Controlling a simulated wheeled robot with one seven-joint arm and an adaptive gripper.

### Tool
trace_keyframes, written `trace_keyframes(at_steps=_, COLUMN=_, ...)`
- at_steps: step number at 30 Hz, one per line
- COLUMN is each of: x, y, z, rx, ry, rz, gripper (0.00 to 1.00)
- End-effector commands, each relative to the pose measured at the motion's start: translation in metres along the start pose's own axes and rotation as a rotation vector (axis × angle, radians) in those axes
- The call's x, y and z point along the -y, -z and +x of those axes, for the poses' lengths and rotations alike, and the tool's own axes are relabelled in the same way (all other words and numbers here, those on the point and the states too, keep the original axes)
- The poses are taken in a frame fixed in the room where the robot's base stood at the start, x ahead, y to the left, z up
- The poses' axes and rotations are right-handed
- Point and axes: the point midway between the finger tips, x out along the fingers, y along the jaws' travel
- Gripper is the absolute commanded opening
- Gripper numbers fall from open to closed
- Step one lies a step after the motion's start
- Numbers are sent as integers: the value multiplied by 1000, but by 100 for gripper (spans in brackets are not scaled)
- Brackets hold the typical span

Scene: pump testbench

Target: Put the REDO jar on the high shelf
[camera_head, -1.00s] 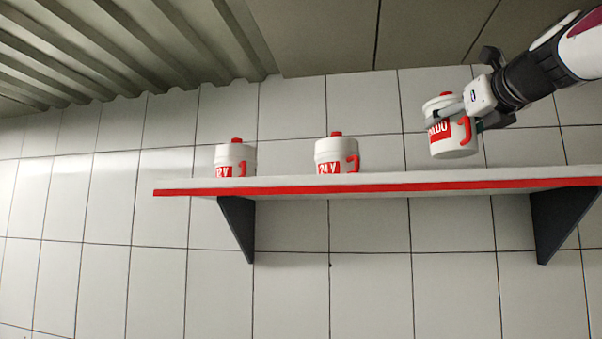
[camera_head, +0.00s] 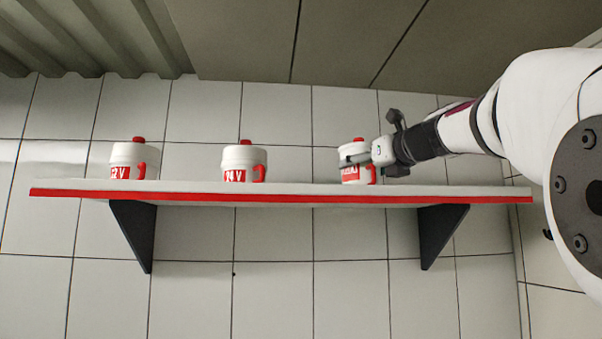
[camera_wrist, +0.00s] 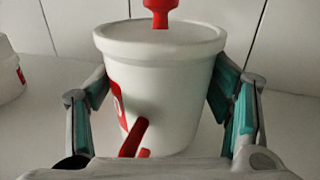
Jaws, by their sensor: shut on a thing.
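The white jar in my gripper (camera_head: 357,158) has a red label (camera_head: 352,175), a red cap and a red handle; its label is too small to read surely. It stands nearly upright at the right part of the high shelf (camera_head: 290,198). The shelf's front edge hides its base, so I cannot tell for certain whether it touches the shelf. In the wrist view the jar (camera_wrist: 170,85) sits between the teal-padded fingers of my gripper (camera_wrist: 165,100), which is shut on it from both sides.
Two similar white jars with red caps, a middle one (camera_head: 244,158) and a left one (camera_head: 128,155), stand on the shelf to the left. Clear gaps separate the jars. The tiled wall is behind, with a dark bracket (camera_head: 440,235) under the shelf.

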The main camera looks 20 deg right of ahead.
Motion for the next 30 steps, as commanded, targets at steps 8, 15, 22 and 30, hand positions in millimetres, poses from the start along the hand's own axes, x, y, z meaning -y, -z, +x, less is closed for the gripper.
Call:
trace_keyframes(at_steps=8, x=0, y=2, z=0, rx=-1, ry=0, rz=1, gripper=93)
trace_keyframes(at_steps=15, x=0, y=2, z=0, rx=0, ry=0, rz=0, gripper=93)
trace_keyframes(at_steps=22, x=0, y=0, z=-8, rx=0, ry=2, rz=-1, gripper=93)
trace_keyframes(at_steps=30, x=0, y=-1, z=-60, rx=2, ry=2, rz=-2, gripper=93)
